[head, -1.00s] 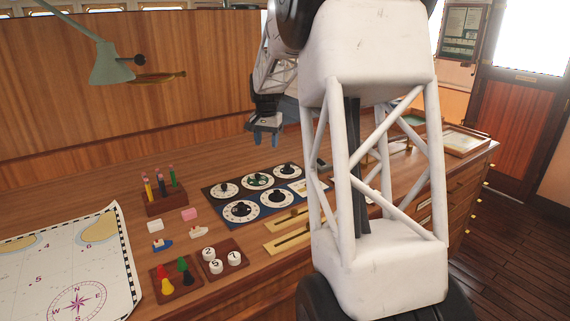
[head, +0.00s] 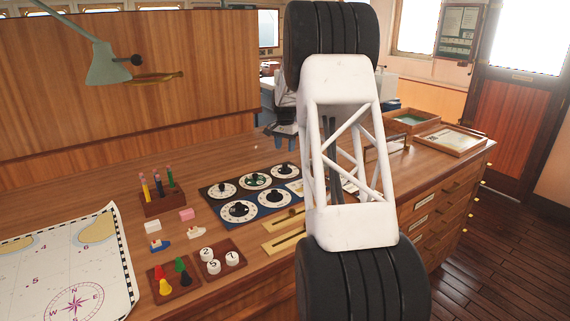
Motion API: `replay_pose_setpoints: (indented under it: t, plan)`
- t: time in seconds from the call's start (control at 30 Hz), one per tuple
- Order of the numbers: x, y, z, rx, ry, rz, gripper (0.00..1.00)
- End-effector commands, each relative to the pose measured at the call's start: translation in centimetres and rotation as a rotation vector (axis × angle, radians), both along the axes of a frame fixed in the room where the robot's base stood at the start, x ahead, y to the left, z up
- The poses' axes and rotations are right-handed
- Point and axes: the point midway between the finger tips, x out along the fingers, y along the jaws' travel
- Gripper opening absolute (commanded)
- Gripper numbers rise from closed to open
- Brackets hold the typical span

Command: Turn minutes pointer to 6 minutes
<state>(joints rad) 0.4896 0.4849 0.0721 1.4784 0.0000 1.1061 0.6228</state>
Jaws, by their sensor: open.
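A dark blue panel (head: 228,227) with several round white dials, each with a dark pointer knob, lies on the desk in the head view. Dials show at the back left (head: 223,189), back middle (head: 255,181), front left (head: 238,212) and front middle (head: 272,203). Their markings are too small to read, so I cannot tell which carries the minutes pointer. My gripper (head: 284,142) is open, fingers pointing down, above the desk behind the panel's right part. It is apart from the dials. My arm partly covers the panel's right side and part of my gripper.
Yellow slotted strips (head: 284,243) lie in front of the panel. A pen holder (head: 163,203), small blocks, a tray of coloured pawns (head: 173,281) and a tray of numbered discs (head: 216,260) stand left. A chart (head: 62,270) lies far left. A lamp (head: 108,66) hangs above.

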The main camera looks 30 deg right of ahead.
Motion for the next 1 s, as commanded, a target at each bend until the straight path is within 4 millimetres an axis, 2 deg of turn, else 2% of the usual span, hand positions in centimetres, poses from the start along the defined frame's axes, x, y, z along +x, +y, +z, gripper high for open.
replay_pose_setpoints:
  t: [0.37, 1.0]
  plan:
    - [0.0, 0.0, -0.6, 0.000, 0.000, 0.001, 0.51]
    - [-0.1, 0.0, -7.1, 0.001, 0.002, 0.001, 0.51]
